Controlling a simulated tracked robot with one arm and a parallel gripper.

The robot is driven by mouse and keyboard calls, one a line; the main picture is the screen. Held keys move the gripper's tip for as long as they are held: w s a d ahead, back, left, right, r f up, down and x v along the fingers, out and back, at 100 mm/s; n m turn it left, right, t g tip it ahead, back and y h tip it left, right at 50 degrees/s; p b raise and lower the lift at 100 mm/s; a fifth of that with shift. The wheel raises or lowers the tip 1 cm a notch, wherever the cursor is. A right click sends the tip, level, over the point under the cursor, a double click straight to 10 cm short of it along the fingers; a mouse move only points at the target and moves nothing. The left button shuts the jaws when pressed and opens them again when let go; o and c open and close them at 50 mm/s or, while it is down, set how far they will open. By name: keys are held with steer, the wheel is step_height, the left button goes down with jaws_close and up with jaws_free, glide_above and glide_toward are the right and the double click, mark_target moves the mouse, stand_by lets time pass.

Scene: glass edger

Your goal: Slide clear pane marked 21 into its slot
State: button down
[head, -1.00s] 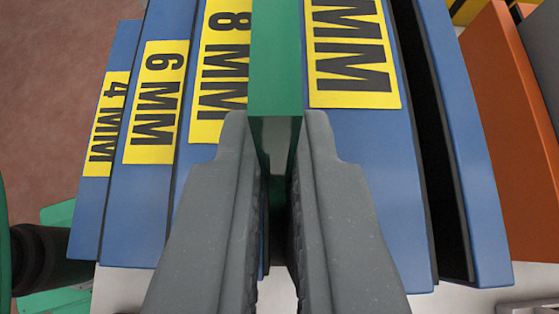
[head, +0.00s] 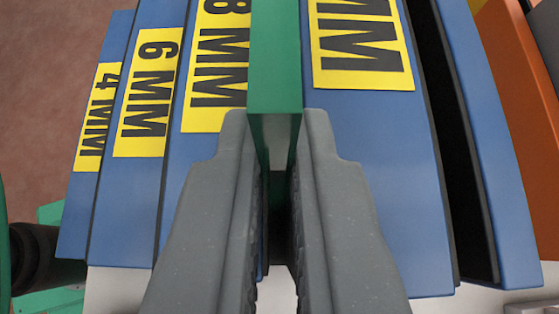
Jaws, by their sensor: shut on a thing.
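My gripper (head: 276,150) is shut on a pane (head: 275,50), seen edge-on as a narrow green strip running up the middle of the head view. Its faces and any mark on it are hidden. A rack of blue dividers (head: 385,190) lies beneath and ahead, with yellow labels 4 MM (head: 97,117), 6 MM (head: 146,92) and 8 MM (head: 217,65). A further label (head: 362,45) shows only "MM". The pane overlaps the line between the 8 MM divider and the divider on its right. I cannot tell whether it is inside a slot.
A wide dark gap (head: 455,140) runs between the two rightmost blue dividers. An orange panel (head: 520,80) stands beyond the rack at right. Green parts (head: 45,300) and a dark cylinder (head: 35,255) are at lower left. Reddish floor (head: 50,80) shows at upper left.

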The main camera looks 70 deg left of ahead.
steer(key=shift+f+b, duration=0.3)
steer(key=shift+b, duration=0.05)
steer(key=c, duration=1.5)
jaws_free()
steer(key=shift+p+v, duration=2.9)
steer(key=shift+v, duration=3.9)
